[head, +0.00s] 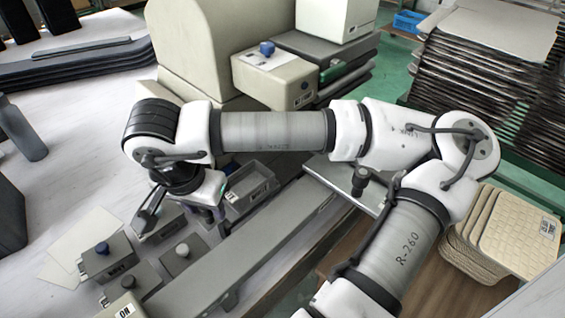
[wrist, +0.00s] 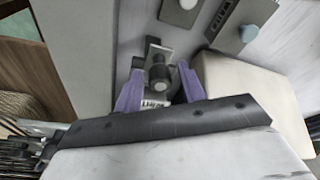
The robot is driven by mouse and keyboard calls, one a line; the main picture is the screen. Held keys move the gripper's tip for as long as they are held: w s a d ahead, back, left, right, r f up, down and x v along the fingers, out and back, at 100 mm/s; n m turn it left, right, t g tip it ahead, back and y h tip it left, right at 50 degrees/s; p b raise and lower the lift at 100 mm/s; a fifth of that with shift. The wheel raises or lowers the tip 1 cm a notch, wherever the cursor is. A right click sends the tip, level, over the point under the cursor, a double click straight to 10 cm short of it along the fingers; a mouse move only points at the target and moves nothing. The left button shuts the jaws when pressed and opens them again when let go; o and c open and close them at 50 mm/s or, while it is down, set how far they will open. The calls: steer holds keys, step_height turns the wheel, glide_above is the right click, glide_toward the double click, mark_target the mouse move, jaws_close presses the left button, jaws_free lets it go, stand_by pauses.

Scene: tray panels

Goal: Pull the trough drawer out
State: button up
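My gripper (wrist: 160,82) is open in the wrist view, with its two purple fingers apart on either side of a dark round knob (wrist: 160,73). A small metal bracket or plate and a white label show by the knob. I cannot tell whether the fingers touch it. In the head view, my gripper (head: 212,222) points down beside an open grey trough (head: 262,192) with a small label on its front. It is unclear whether the knob belongs to this trough. No drawer is clearly seen pulled out; my wrist hides part of that area.
A long grey beam (head: 240,250) runs along the front. Small boxes with knobs stand left of it, one with a blue knob (head: 102,248). A cream box (head: 275,78) and a tall cream housing (head: 200,40) stand behind. Stacked panels (head: 490,80) are at the right.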

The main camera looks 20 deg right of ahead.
steer(key=shift+r+p, duration=1.3)
steer(key=shift+r, duration=1.75)
